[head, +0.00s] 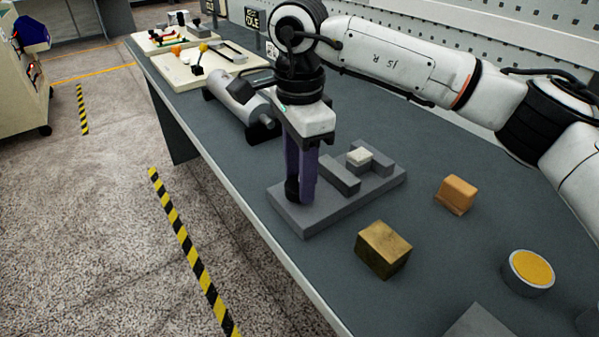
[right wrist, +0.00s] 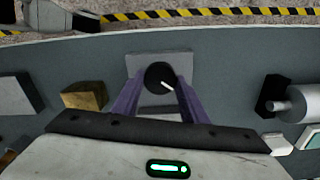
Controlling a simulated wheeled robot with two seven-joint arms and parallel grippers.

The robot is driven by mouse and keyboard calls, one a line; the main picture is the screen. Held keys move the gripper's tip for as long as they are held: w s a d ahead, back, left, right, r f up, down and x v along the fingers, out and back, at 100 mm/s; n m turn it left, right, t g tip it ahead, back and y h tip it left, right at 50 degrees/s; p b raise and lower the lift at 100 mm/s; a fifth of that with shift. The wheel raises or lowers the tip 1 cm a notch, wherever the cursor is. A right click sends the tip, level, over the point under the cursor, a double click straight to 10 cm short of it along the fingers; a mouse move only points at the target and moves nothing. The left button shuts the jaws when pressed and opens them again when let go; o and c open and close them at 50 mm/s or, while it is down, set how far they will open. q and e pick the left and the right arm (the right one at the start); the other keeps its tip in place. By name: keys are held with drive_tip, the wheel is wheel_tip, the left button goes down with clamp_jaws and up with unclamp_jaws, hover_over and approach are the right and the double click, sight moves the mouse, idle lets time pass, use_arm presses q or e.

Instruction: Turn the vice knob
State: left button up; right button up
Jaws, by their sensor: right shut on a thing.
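The vice is a grey block with a flat base (head: 329,216) and raised jaws, standing near the front edge of the bench. A small pale block (head: 359,156) sits at its jaws. Its round black knob (head: 292,189) is at the left end of the base. In the right wrist view the knob (right wrist: 158,74) shows a white mark pointing to the lower right. My right gripper (head: 301,192) points down with its purple fingers on either side of the knob, shut on it. The fingers partly hide the knob in the head view. My left gripper is not in view.
A brass-coloured block (head: 383,249), an orange block (head: 456,195) and a yellow-topped round button (head: 531,270) stand on the bench (head: 420,290) to the right. A grey cylinder (head: 235,104) lies behind my gripper. Pale boards with small parts are farther back.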

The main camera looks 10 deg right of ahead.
drive_tip(key=n, duration=0.6)
drive_tip(key=shift+r+n, duration=0.1)
drive_tip(key=shift+n, duration=0.2)
drive_tip(key=n, duration=1.2)
drive_tip(key=shift+n+p, duration=0.35)
drive_tip(key=shift+n, duration=0.05)
drive_tip(key=n, duration=0.6)
drive_tip(key=o, duration=1)
drive_tip(key=shift+o, duration=0.2)
